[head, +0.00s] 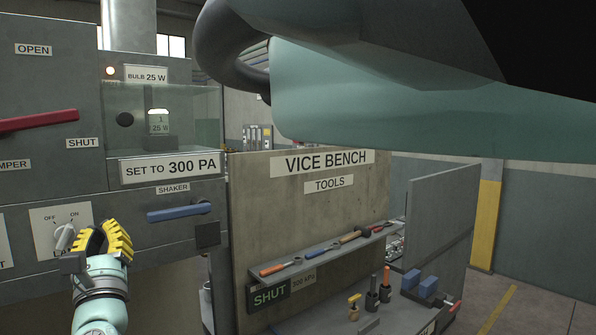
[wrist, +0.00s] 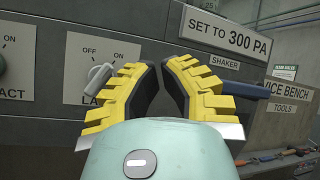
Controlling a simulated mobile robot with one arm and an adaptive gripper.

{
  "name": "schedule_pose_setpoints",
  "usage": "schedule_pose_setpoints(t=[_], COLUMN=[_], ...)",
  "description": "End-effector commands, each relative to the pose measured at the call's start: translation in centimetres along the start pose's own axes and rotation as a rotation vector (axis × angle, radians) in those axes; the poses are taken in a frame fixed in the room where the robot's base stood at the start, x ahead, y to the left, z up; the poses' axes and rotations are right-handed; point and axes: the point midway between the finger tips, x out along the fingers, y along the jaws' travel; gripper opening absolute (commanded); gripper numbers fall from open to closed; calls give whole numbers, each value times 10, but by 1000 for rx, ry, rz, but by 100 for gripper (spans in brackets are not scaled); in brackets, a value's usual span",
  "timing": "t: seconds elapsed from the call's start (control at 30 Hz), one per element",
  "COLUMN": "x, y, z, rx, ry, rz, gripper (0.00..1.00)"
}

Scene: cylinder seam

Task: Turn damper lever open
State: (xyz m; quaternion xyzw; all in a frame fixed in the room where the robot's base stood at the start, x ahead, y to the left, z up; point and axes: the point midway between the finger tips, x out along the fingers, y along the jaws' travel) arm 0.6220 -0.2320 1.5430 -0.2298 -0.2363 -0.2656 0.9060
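The damper lever (head: 40,121) is a red bar at the left edge of the head view. It lies nearly level on a grey panel, tilted slightly up to its right. An OPEN plate (head: 33,49) is above it and a SHUT plate (head: 82,142) is below its right end. A DAMPER plate is cut off by the left edge, as is the lever's left part. My gripper (head: 104,237) is below and right of the lever, in front of the lamp switch panel. In the wrist view, its yellow-and-black fingers (wrist: 163,75) show a narrow gap with nothing between. The wrist view lacks the red lever.
A grey OFF/ON knob (head: 64,237) is close beside my left finger; contact is unclear. A blue shaker lever (head: 179,212) is to the right. A glass case (head: 190,115) is above it. The vice bench panel (head: 250,220) stands at right, with tools on its shelf.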

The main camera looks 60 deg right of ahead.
Motion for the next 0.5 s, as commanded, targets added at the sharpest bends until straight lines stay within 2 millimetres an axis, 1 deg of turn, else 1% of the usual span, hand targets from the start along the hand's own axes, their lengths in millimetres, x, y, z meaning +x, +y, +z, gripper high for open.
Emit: schedule_pose_setpoints(t=[0.03,0.1,0.2,0.3,0.37,0.5], x=[-2,-3,-6,-7,-5,12], y=[-2,0,2,3,3,5], z=[10,29,50,61,66,74], rx=[86,194,290,334,344,346], ry=[-66,-141,-215,-253,-261,-264], rz=[34,94,160,198,206,206], gripper=[0,0,0,0,0,0])
